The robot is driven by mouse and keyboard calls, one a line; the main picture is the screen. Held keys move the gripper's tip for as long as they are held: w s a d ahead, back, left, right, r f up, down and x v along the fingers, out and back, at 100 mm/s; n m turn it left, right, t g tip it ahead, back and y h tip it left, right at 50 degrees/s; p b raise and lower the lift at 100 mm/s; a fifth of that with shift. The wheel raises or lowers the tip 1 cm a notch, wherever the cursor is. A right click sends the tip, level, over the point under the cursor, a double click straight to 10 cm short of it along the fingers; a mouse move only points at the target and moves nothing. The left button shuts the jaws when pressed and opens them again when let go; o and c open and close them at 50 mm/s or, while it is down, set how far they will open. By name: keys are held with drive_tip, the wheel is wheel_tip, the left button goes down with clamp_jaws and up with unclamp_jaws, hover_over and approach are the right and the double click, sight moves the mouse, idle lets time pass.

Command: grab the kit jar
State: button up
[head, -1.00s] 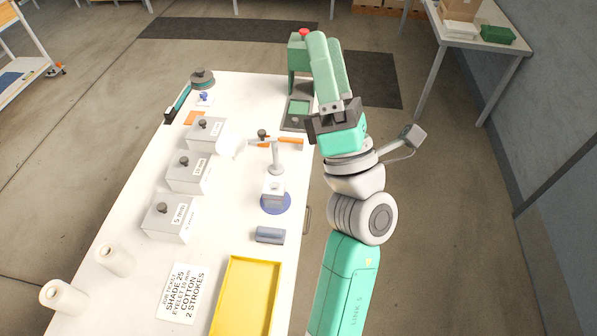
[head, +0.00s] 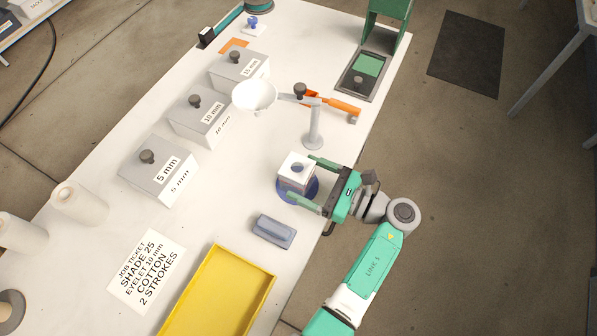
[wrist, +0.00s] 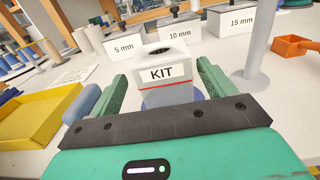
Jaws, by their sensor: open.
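The kit jar (head: 296,173) is a whitish block-shaped jar with a dark round opening on top, standing upright on a round blue mat (head: 311,193). In the wrist view the jar (wrist: 167,94) faces me with a "KIT" label and a red line. My gripper (head: 311,180) is open at table level, its two green fingers pointing at the jar from the right. In the wrist view the fingers (wrist: 165,88) lie to either side of the jar, with gaps showing. I cannot tell how far they reach past its front face.
A blue-grey block (head: 273,232) and a yellow tray (head: 268,284) lie nearer. Lidded boxes marked 5 mm (head: 158,171), 10 mm (head: 200,119) and 15 mm (head: 239,70) stand left.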

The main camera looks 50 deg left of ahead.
sight(290, 170)
drive_tip(key=x, duration=0.5)
drive_tip(key=shift+w+a+f, duration=0.1)
drive_tip(key=shift+w+f, duration=0.1)
drive_tip(key=c, duration=1.1)
wheel_tip(290, 170, up, 10)
drive_tip(key=shift+p, duration=1.2)
